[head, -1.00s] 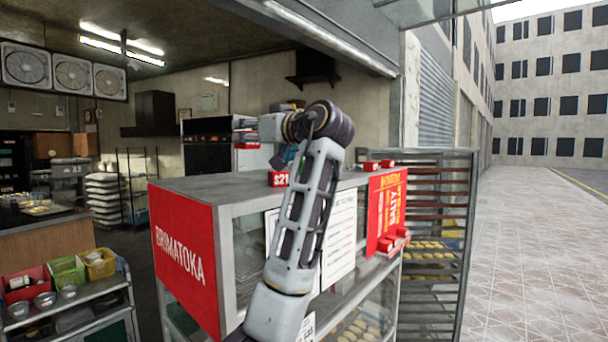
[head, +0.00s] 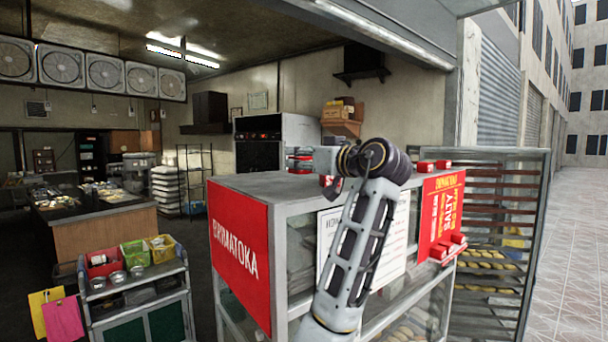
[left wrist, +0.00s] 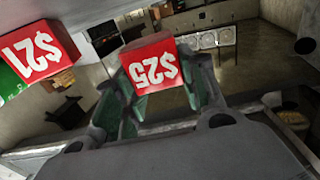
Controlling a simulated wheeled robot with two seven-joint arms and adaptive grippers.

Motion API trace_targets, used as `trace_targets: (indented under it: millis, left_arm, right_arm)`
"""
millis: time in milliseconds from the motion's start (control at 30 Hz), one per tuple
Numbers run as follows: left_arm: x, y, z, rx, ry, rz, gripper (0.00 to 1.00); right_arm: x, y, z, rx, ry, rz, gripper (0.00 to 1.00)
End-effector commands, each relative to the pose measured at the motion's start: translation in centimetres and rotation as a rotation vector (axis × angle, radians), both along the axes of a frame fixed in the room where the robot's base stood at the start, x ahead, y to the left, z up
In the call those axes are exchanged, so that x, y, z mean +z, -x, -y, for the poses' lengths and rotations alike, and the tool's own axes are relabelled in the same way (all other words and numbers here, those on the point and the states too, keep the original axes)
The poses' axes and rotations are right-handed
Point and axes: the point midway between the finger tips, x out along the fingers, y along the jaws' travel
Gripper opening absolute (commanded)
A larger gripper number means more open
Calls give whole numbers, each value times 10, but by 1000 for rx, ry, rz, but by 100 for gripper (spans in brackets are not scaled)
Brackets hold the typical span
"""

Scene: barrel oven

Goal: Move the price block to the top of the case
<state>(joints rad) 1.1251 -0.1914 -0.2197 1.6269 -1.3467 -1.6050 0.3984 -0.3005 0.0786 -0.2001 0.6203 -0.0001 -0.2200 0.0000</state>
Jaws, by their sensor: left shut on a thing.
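The price block marked $25 (left wrist: 152,62) is red and white. In the left wrist view it sits between the fingers of my left gripper (left wrist: 162,72), which is shut on it. The case (head: 270,184) has a flat grey top and a red sign. In the head view my left arm reaches over the top. Its wrist hides most of the gripper there, and a small red patch shows below it. I cannot tell whether the held block touches anything.
Red blocks (head: 427,166) stand on the far right of the case top, and others (head: 441,251) on a front ledge. A bread rack (head: 490,205) adjoins the case. A cart with baskets (head: 134,253) stands left. The near left of the top is clear.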

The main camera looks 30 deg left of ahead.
Motion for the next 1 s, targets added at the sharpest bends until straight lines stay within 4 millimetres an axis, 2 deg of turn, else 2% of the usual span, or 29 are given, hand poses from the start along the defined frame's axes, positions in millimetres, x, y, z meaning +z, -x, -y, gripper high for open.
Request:
trace_targets:
  millis: [367,800,1000]
  left_arm:
    - [-3,0,0,0,0,0,16]
    - [-35,0,0,0,0,-1,16]
    - [-41,0,0,0,0,0,16]
  right_arm:
    - [0,0,0,1,0,0,40]
    - [8,0,1,1,1,-1,40]
    - [9,0,2,1,2,-1,40]
